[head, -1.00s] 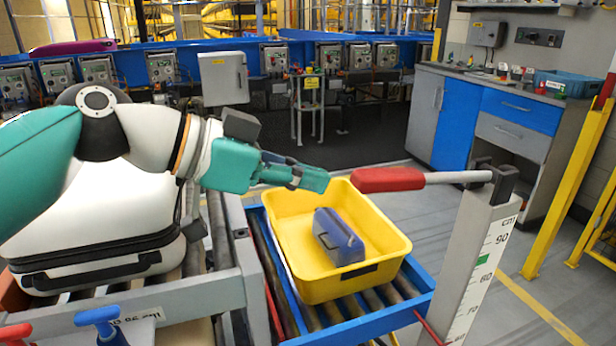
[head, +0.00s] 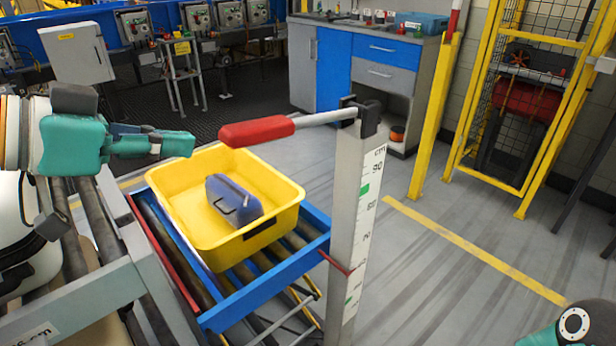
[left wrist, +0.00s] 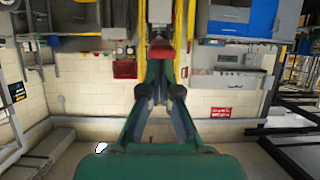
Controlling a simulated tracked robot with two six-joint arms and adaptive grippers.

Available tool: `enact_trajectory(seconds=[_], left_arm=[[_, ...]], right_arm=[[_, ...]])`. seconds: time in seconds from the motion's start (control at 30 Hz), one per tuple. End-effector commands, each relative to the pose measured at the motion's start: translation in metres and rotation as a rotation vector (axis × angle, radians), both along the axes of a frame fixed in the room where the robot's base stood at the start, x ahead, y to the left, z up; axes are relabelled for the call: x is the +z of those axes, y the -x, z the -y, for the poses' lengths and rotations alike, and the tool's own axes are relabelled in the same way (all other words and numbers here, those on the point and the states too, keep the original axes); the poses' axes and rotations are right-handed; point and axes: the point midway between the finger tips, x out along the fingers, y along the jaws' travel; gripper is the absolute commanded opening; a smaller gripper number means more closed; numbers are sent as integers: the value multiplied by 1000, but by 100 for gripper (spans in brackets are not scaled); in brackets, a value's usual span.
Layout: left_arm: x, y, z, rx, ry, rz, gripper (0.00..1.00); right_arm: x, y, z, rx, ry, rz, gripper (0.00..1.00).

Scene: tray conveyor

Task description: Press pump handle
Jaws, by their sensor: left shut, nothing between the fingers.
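The pump handle (head: 258,131) has a red grip on a grey bar, hinged at the top of a grey post (head: 362,200) with a centimetre scale. It sticks out to the left, roughly level, above the yellow tray's far side. My left gripper (head: 190,145) is shut and empty, left of the red grip's end, with a small gap between them in the head view. In the left wrist view the red grip (left wrist: 160,52) shows end-on just beyond the fingertips. At the lower right of the head view a teal and dark part of my right arm shows, but not its fingers.
A yellow tray (head: 285,210) holding a blue case (head: 233,200) sits on a blue-framed roller conveyor (head: 262,300) below the handle. A yellow post (head: 435,120) and mesh cage stand at the right. Open floor lies right of the scale post.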

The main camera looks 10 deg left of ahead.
Motion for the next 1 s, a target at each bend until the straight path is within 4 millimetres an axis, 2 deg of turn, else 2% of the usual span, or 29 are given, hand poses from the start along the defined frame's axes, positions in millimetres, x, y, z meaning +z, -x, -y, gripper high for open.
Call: enact_trajectory(seconds=[0.13, 0.23, 0.4, 0.63, 0.8, 1.0], left_arm=[[-4, 2, -1, 15, 19, -40, 0], [-13, 3, -10, 54, -7, -111, 0], [8, -8, -16, 87, -84, -236, 0], [47, -23, -12, 91, -180, -332, 0], [80, -34, -3, 70, -244, -369, 0], [113, -44, 13, 28, -287, -384, 0]], right_arm=[[0, 0, 0, 0, 0, 0, 0], [2, 0, 0, 0, 0, 0, 0], [52, 0, 0, 0, 0, 1, 0], [117, 0, 0, 0, 0, 0, 0], [164, 0, 0, 0, 0, 0, 0], [208, 0, 0, 0, 0, 0, 0]])
